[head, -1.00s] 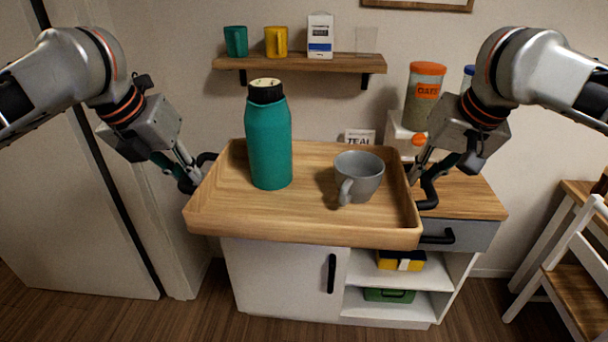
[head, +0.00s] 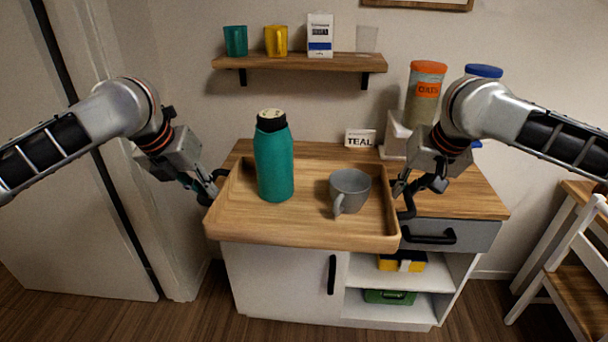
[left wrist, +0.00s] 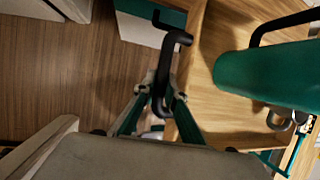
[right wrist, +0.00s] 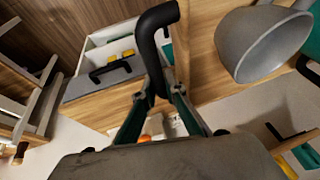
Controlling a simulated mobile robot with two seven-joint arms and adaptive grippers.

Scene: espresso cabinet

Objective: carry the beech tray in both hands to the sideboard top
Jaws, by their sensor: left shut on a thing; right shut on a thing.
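The beech tray (head: 300,233) is level in the head view, in front of and overlapping the sideboard top (head: 468,196). Whether it touches the top I cannot tell. A teal bottle with a black cap (head: 274,165) and a grey mug (head: 350,188) stand upright on it. My left gripper (head: 208,188) is shut on the tray's black left handle, which shows in the left wrist view (left wrist: 164,70). My right gripper (head: 408,190) is shut on the black right handle, seen in the right wrist view (right wrist: 152,50).
A wall shelf (head: 300,62) with cups and a carton hangs above. A white chair (head: 570,250) stands at the right. The sideboard's right front is bare.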

